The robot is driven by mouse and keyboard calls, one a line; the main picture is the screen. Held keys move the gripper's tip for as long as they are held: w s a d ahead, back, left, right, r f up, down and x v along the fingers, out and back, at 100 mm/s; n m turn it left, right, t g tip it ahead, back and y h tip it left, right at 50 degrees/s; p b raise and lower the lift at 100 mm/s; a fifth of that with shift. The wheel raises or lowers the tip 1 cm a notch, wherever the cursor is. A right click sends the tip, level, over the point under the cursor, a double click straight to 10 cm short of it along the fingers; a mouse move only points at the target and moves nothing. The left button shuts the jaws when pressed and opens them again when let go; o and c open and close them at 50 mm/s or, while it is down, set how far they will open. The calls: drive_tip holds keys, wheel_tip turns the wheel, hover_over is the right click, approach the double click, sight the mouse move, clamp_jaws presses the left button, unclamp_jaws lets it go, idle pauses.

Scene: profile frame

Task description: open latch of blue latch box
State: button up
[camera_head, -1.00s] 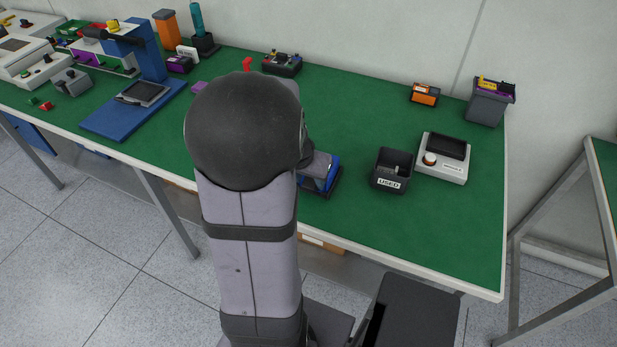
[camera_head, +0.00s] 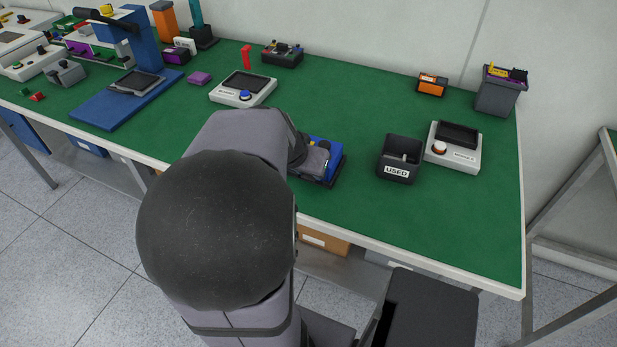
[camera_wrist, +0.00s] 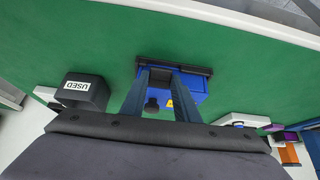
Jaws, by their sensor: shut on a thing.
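The blue latch box (camera_head: 335,148), with a dark edge, sits near the front of the green table, partly covered by my gripper in the head view. In the wrist view the blue latch box (camera_wrist: 200,83) has a long dark bar along its top edge in the picture and a yellow mark on its near face. My gripper (camera_wrist: 160,76) has its two fingers against the box, with a dark part between the tips. It is shut on part of the box. A dark knob (camera_wrist: 152,104) shows between the fingers, nearer the palm. The latch's exact position is unclear.
A white device with a blue button (camera_head: 243,89) lies behind left. Green table is clear in front of the bin.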

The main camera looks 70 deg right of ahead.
drive_tip(key=b, duration=0.1)
drive_tip(key=h+b, duration=0.1)
drive_tip(key=b, duration=0.1)
drive_tip(key=shift+w+a+f, duration=0.1)
drive_tip(key=shift+a+f, duration=0.1)
drive_tip(key=shift+f, duration=0.1)
drive_tip(key=shift+a+r+b, duration=0.1)
drive_tip(key=shift+r+b, duration=0.05)
drive_tip(key=shift+b, duration=0.15)
drive_tip(key=o, duration=1)
drive_tip(key=shift+o, duration=0.2)
wheel_tip(320, 180, up, 10)
drive_tip(key=p, duration=0.7)
